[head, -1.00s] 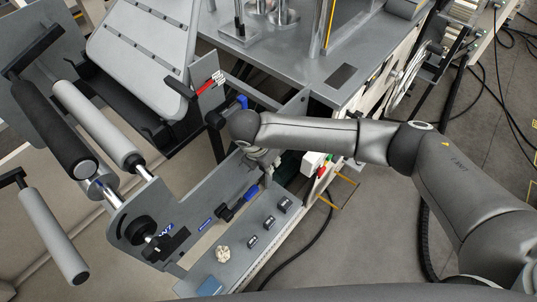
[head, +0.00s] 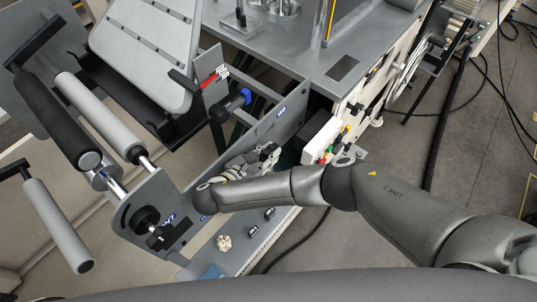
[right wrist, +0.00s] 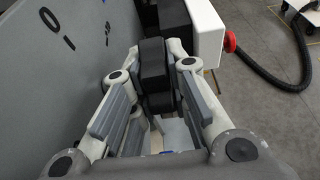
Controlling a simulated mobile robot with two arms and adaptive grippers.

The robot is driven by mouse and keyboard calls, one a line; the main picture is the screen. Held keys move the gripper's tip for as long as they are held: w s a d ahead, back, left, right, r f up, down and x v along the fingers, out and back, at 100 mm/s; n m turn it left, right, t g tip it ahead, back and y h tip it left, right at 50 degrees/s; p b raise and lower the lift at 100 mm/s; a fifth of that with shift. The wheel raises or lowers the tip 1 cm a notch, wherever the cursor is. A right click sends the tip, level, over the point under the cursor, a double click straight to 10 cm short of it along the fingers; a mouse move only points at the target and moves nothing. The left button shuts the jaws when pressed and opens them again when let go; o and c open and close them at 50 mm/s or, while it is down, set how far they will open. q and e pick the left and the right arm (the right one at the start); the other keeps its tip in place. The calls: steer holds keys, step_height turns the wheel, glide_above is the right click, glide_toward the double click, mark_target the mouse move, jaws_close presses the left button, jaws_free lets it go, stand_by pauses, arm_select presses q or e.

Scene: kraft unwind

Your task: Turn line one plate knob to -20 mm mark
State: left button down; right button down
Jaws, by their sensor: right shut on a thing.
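My right gripper (head: 268,155) is beside the grey side plate (head: 290,122), low on the near side of the machine. In the right wrist view, the same gripper (right wrist: 156,65) has its fingers closed on a black blocky piece (right wrist: 155,62). I cannot tell for sure which knob this is. A round black knob (head: 147,218) sits on the lower left end of the plate, apart from the gripper. A black handle with a blue end (head: 238,101) stands at the upper part of the plate. My left gripper is not in view.
A white box (head: 322,138) with a red button stands just right of the gripper; the button (right wrist: 230,42) also shows in the right wrist view. Rollers (head: 100,118) stand at the left. Small displays (head: 269,213) lie on the ledge below my arm. Cables cross the floor at right.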

steer(key=shift+f+t+h, duration=0.1)
steer(key=shift+t+h, duration=0.8)
steer(key=c, duration=1.4)
jaws_free()
